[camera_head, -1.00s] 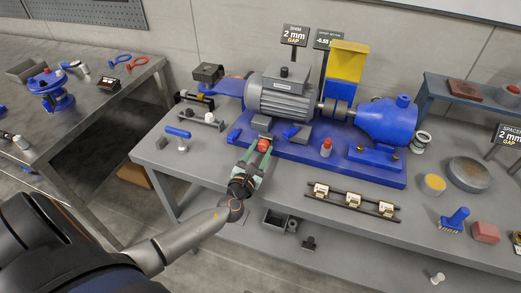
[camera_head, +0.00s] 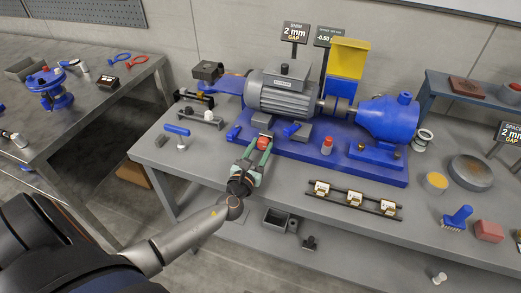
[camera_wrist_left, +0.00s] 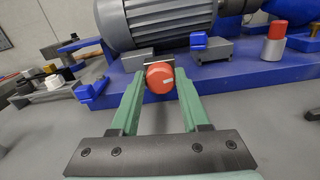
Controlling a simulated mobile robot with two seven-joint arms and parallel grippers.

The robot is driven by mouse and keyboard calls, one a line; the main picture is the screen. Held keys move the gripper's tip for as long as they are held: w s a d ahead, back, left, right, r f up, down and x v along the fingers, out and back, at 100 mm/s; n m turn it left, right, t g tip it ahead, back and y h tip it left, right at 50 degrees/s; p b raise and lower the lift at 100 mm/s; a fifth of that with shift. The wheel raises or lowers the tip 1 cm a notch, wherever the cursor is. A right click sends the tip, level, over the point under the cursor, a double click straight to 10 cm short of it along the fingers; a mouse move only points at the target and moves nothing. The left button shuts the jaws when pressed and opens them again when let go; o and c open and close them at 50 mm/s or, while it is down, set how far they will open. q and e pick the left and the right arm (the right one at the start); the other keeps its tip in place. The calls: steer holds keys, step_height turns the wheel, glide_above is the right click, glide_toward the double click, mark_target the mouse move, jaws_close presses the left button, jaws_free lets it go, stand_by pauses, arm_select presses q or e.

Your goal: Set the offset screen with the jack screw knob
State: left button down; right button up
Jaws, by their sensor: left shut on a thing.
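The red jack screw knob (camera_head: 262,142) is at the front edge of the blue base (camera_head: 340,165), below the grey motor (camera_head: 283,97). My left gripper (camera_head: 260,147) is shut on it, with green fingers on both sides. In the left wrist view the knob (camera_wrist_left: 160,77) sits between the fingertips (camera_wrist_left: 159,88) and shows a small pale mark on its face. My right gripper is not in view.
A "2 mm gap" sign (camera_head: 295,33) stands left of the screen. A blue pump (camera_head: 388,120) is coupled to the motor's right. A blue-handled tool (camera_head: 178,134) lies left.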

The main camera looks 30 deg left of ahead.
arm_select(q)
steer(key=n+b, duration=0.2)
steer(key=n, duration=0.1)
steer(key=shift+f+n, duration=0.15)
steer(key=shift+n, duration=0.15)
steer(key=n+b, duration=0.2)
steer(key=n, duration=0.1)
steer(key=shift+a+n, duration=0.1)
steer(key=shift+n, duration=0.2)
steer(key=n+b, duration=0.1)
steer(key=n, duration=0.2)
steer(key=shift+n, duration=0.4)
steer(key=n+b, duration=0.1)
steer(key=n, duration=0.2)
steer(key=shift+a+n, duration=0.1)
steer(key=shift+n, duration=0.2)
steer(key=n+b, duration=0.1)
steer(key=n, duration=0.3)
steer(key=shift+f+n, duration=0.1)
steer(key=shift+n, duration=0.2)
steer(key=n, duration=0.4)
steer(key=shift+n+p, duration=0.3)
steer(key=shift+n, duration=0.1)
